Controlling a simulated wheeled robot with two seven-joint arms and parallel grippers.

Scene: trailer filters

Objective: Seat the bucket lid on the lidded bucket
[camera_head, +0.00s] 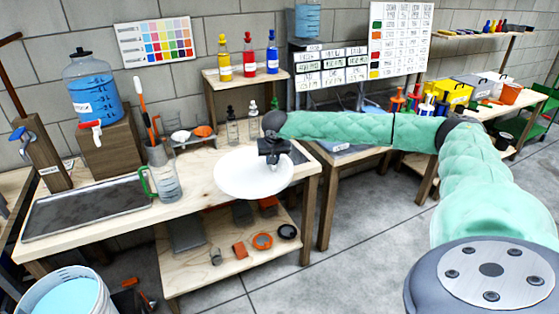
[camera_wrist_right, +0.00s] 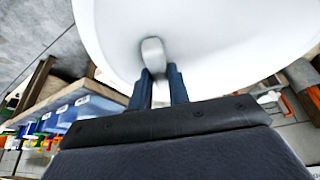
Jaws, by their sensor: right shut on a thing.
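The bucket lid (camera_head: 240,178) is a white round disc in the head view, held over the front wooden bench. My right gripper (camera_head: 274,160) is at the lid's right part, shut on its small knob. In the right wrist view the lid (camera_wrist_right: 220,45) fills the top, and the fingers (camera_wrist_right: 158,85) pinch the pale knob. An open white bucket (camera_head: 103,302) with light blue contents stands at the lower left corner of the head view, partly cut off. The lid is well apart from it. My left gripper is not in view.
The front bench (camera_head: 215,202) carries a dark tray (camera_head: 90,208), a clear jug (camera_head: 163,175) and a blue water dispenser (camera_head: 90,88). A bottle rack (camera_head: 245,77) stands behind. A lower shelf (camera_head: 210,268) holds small parts. Grey floor lies clear at the right front.

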